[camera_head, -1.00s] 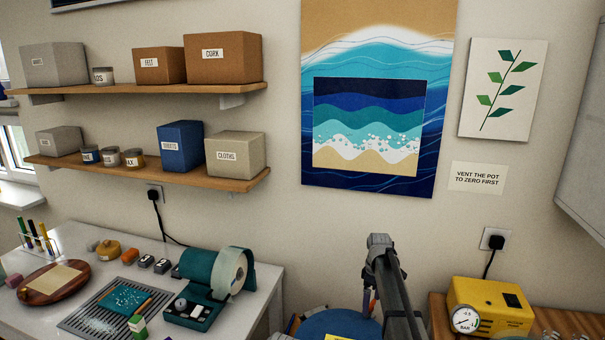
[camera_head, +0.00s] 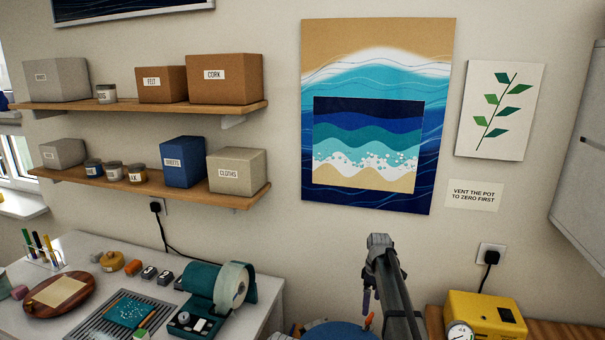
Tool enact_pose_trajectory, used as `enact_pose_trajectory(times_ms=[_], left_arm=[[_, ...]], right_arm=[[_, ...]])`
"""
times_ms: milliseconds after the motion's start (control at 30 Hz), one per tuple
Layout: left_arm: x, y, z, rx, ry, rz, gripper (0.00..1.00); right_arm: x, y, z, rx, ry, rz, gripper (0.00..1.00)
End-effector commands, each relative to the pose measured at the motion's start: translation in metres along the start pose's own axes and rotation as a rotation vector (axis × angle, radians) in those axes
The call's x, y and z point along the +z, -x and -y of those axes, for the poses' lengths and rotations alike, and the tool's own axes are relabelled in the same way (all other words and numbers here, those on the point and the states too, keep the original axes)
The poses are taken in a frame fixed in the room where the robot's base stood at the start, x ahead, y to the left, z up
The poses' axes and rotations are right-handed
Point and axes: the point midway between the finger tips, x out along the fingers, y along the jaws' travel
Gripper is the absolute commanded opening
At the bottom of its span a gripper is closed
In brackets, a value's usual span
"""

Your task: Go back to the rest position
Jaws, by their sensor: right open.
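My right arm rises from the bottom edge, right of centre, and bends over at the top. My right gripper (camera_head: 367,297) hangs below the bend, seen small and partly hidden by my own arm link. It is open, and I see nothing held in it. Below it the top of a round blue thing (camera_head: 335,331) shows at the bottom edge, with a small orange part close under the gripper. I cannot tell whether they touch. My left gripper is not in view.
A yellow pressure unit (camera_head: 470,312) stands on a wooden top at right. Two shelves hang above the table.

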Motion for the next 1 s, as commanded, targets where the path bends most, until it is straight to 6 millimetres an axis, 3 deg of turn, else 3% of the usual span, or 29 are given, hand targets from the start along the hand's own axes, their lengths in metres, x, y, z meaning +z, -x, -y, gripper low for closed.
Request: enact_pose_trajectory(times_ms=[33,467,1000], left_arm=[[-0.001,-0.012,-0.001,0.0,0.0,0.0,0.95],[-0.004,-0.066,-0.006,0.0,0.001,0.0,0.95],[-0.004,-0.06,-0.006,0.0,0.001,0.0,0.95]], right_arm=[[0.0,-0.012,0.0,0.0,0.0,0.0,0.95],[0.0,-0.067,0.0,0.0,-0.001,0.0,0.95],[0.0,-0.06,-0.001,0.0,-0.541,0.0,0.95]])
